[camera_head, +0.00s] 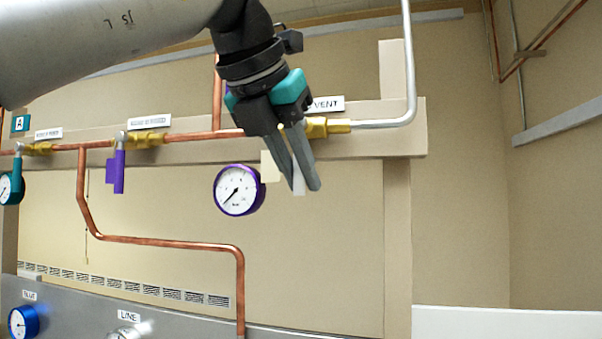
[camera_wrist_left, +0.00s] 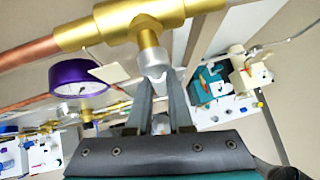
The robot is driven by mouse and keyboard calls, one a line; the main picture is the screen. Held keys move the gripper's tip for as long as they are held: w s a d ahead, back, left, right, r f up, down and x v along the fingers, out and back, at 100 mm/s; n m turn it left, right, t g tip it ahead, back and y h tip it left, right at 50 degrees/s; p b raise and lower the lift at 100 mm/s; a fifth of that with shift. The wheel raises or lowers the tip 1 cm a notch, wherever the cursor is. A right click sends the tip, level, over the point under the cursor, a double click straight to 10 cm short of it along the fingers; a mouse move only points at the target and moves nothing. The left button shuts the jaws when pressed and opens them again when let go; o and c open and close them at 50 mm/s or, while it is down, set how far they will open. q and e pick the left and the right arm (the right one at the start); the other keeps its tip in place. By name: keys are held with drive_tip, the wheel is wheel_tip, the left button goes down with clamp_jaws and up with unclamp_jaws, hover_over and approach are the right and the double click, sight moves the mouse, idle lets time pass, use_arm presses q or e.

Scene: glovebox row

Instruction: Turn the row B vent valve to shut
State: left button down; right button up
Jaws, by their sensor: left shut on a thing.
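The vent valve (camera_head: 318,127) is a brass body in the copper pipe line, with a label reading VENT (camera_head: 328,104) above it. Its pale handle (camera_head: 298,183) hangs down, across the line of the pipe, and is mostly hidden by my fingers. My left gripper (camera_head: 306,186) comes down from above in front of the valve and is shut on this handle. In the left wrist view the brass valve (camera_wrist_left: 147,30) fills the top, and its silver stem end (camera_wrist_left: 155,72) sits just above my left fingers (camera_wrist_left: 162,110). My right gripper is not in view.
A purple-rimmed gauge (camera_head: 239,190) and a cream tag (camera_head: 270,166) are close left of my fingers. A purple-handled valve (camera_head: 118,170) is further left on the pipe. A bent grey pipe (camera_head: 409,70) rises at the right. The wall below the valve is clear.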

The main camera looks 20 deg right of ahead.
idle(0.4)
use_arm(q)
drive_tip(key=c, duration=0.8)
unclamp_jaws()
drive_tip(key=shift+c, duration=0.2)
drive_tip(key=v, duration=1.5)
drive_tip(key=shift+p, duration=0.35)
drive_tip(key=shift+r, duration=0.1)
